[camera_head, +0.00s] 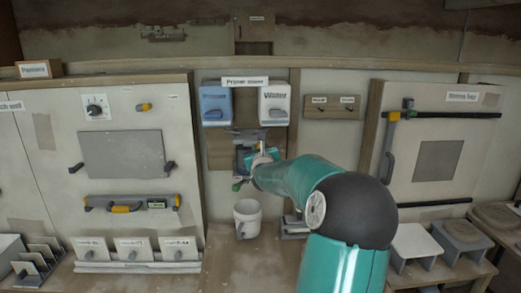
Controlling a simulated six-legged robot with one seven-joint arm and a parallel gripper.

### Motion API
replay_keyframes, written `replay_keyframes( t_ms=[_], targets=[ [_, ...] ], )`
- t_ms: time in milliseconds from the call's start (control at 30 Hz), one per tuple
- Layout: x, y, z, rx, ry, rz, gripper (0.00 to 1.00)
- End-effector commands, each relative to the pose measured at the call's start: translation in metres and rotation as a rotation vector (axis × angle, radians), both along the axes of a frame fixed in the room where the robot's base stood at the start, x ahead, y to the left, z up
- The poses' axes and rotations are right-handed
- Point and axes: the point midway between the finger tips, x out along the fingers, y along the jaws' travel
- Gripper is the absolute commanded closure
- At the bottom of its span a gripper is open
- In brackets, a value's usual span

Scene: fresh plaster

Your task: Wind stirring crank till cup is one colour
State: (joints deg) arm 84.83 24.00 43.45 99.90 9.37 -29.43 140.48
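My teal arm reaches in from the lower right, and my gripper (250,172) is at the mixing station below the sign "Primer mixer" (245,82). The gripper is small and partly hidden by my own arm, so I cannot tell whether it is open or shut. The crank and the mixing cup are not clearly distinguishable; a grey metal part (262,136) shows just above the gripper. A blue dispenser (215,104) and a white dispenser labelled "Water" (274,104) hang above. The colour inside any cup cannot be seen.
A white bucket (247,217) stands on the bench below the gripper. A grey panel board (122,154) is on the left, with small labelled boxes (133,248) below.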

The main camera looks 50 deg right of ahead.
Motion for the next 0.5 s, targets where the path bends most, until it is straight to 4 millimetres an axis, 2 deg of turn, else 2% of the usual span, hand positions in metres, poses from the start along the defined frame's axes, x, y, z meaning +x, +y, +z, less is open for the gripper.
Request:
replay_keyframes(
  t_ms=[500],
  targets=[
    [0.0007,0.0006,0.0058,-0.07,0.077,0.001,0.98]
  ],
)
